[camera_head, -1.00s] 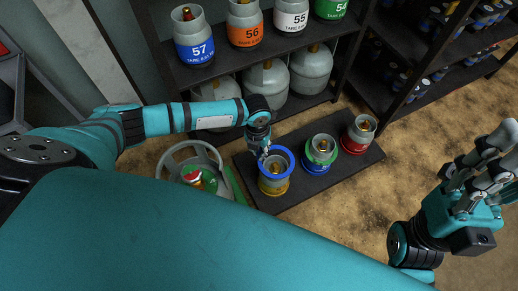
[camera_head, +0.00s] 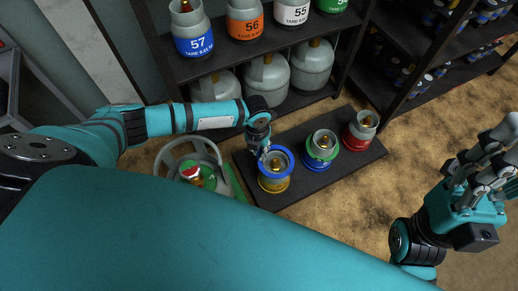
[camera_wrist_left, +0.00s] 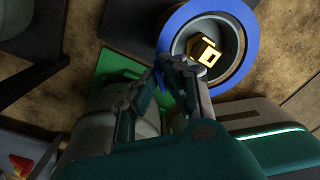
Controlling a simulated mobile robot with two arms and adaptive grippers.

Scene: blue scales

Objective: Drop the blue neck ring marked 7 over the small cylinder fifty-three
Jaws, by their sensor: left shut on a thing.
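The blue neck ring (camera_head: 290,160) is in my left gripper (camera_head: 265,154), at the top of the leftmost small cylinder (camera_head: 273,185), which has a yellow band. In the left wrist view the ring (camera_wrist_left: 250,45) encircles the grey collar and brass valve (camera_wrist_left: 205,52) as seen from above. My left gripper (camera_wrist_left: 172,68) is shut on the ring's near edge. I cannot tell whether the ring rests on the cylinder or hangs just above it. The ring's mark and the cylinder's number are not readable.
A cylinder with a green ring (camera_head: 322,150) and a red cylinder (camera_head: 360,132) share the dark platform (camera_head: 325,185). A large grey cylinder (camera_head: 215,178) stands left. A shelf (camera_head: 300,40) with numbered cylinders rises behind. Floor on the right is clear.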

